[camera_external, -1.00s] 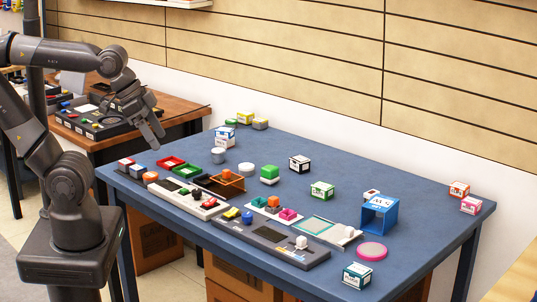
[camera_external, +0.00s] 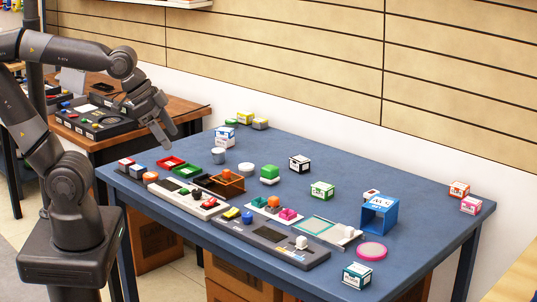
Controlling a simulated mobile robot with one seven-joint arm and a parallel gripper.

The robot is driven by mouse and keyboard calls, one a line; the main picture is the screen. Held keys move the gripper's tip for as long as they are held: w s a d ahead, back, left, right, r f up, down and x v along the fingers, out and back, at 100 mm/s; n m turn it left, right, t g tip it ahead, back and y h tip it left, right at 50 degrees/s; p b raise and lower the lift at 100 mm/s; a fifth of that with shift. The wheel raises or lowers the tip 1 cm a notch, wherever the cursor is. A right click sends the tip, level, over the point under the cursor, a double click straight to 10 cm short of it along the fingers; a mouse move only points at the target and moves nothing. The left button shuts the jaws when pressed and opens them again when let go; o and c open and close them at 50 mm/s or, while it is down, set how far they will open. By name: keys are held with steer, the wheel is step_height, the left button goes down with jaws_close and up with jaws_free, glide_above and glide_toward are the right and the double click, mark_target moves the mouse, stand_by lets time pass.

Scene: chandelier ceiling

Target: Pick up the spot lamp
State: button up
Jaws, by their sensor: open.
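No thing in view can be told for sure as the spot lamp at this size. A small grey cylinder (camera_external: 218,156) stands upright on the blue table (camera_external: 345,180), near its back left. My gripper (camera_external: 162,132) is open and points down, above and left of the grey cylinder in the picture. It is apart from everything on the table, and nothing shows between its fingers.
A blue open box (camera_external: 379,214) stands right. Small boxes are scattered about. The table's back right is mostly clear.

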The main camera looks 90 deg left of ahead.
steer(key=w+a+f+m+y, duration=0.2)
steer(key=w+a+f, duration=0.25)
steer(key=a, duration=0.45)
steer(key=w+a+f+m+t+y, duration=0.1)
steer(key=w+a+f+m, duration=0.2)
steer(key=w+a, duration=0.35)
steer(key=w+a+f+m+y, duration=0.2)
steer(key=w+a+f, duration=0.15)
steer(key=a, duration=0.65)
steer(key=m+t+y, duration=0.2)
steer(key=m+y, duration=0.3)
steer(key=m, duration=1.3)
glide_toward(222, 153)
steer(key=shift+s+a+f, duration=0.1)
steer(key=shift+a+f, duration=0.1)
steer(key=shift+a, duration=1.05)
steer(key=shift+s+a+f+m, duration=0.2)
steer(key=shift+s+a+m, duration=0.1)
steer(key=shift+m, duration=0.3)
steer(key=x, duration=1)
steer(key=shift+w+a+f, duration=0.1)
steer(key=shift+w+f, duration=0.15)
steer(key=shift+f, duration=0.05)
steer(key=shift+c, duration=0.3)
